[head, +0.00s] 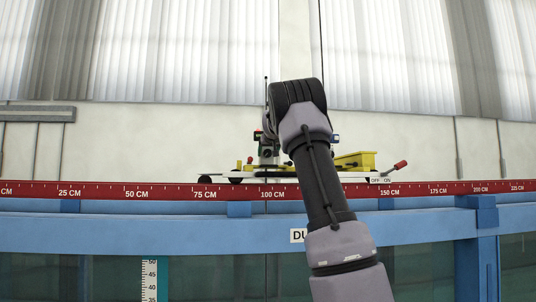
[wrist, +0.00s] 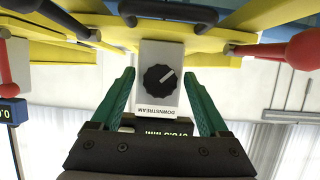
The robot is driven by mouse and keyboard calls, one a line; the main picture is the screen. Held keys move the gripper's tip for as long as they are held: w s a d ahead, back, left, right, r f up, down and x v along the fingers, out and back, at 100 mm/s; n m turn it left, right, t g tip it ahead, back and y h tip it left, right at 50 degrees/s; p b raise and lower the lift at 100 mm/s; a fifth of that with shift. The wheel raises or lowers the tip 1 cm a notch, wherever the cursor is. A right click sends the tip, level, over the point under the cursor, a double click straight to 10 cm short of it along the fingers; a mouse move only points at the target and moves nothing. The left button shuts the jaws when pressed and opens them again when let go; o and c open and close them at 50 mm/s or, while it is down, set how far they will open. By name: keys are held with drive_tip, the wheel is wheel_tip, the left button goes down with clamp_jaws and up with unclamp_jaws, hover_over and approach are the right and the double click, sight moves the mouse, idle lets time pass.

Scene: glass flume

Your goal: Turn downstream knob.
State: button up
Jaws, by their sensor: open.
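The downstream knob (wrist: 159,78) is a round black dial with a white pointer mark, on a light box labelled DOWNSTREAM (wrist: 165,98) that appears upside down in the wrist view. The pointer is aimed up and to the right in that view. My gripper (wrist: 160,84) is open, with one green finger on each side of the box. Gaps show between the fingers and the knob, and nothing is held. In the head view my arm covers the middle of the carriage, so the knob and gripper tips are hidden there.
The carriage carries a yellow tray (head: 355,160) and a red-tipped lever (head: 400,165) by an OFF/ON label. It stands above a red centimetre scale (head: 110,191) on the blue flume frame (head: 150,235).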

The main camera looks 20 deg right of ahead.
clamp_jaws()
idle(0.3)
unclamp_jaws()
drive_tip(key=v, duration=1.1)
drive_tip(key=shift+f, duration=0.1)
